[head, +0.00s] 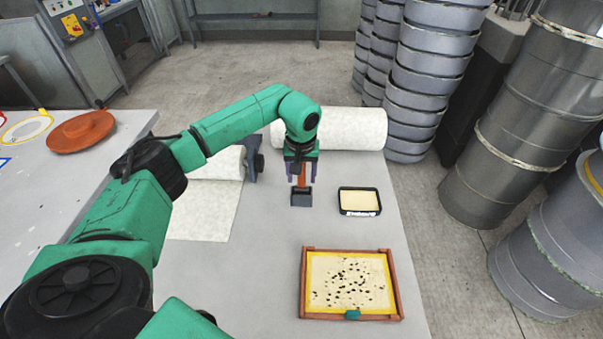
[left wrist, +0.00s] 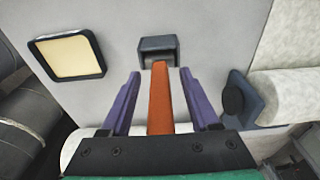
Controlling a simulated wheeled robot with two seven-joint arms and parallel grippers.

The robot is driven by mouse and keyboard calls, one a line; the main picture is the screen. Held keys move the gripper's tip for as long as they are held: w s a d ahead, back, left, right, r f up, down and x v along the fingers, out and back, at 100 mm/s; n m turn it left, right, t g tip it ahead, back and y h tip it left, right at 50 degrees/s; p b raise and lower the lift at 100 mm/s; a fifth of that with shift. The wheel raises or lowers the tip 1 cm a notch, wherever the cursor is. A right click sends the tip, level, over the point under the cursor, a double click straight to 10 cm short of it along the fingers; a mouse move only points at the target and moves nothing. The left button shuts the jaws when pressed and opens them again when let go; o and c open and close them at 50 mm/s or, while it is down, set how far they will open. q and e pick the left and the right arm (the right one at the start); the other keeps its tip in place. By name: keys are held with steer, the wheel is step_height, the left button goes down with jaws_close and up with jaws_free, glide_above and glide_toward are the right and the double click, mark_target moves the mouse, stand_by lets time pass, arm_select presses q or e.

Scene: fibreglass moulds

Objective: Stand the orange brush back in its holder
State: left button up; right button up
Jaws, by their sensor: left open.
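The orange brush (head: 301,181) stands about upright, its lower end at the dark grey holder (head: 301,198) on the table. It seems to sit in the holder's opening; how deep is hidden. My left gripper (head: 300,174) is above the holder, pointing down, with its purple fingers on either side of the brush. In the left wrist view the brush (left wrist: 160,98) runs between the open fingers (left wrist: 160,73) with a gap on both sides, and its far end meets the holder (left wrist: 157,45). My right gripper is not in view.
A black-rimmed tray (head: 359,201) is right of the holder. A wood-framed panel with dark specks (head: 304,290) lies nearer. White rolls (head: 345,128) lie behind and left. A side table (head: 30,180) and grey drums (head: 530,110) flank the table. Table around the holder is mostly clear.

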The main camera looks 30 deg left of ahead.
arm_select(q)
step_height(320, 180, up, 14)
steer(key=s+b, duration=0.1)
steer(key=b, duration=0.1)
steer(key=shift+s+d+r, duration=0.2)
steer(key=shift+s+d, duration=0.15)
steer(key=shift+d, duration=0.05)
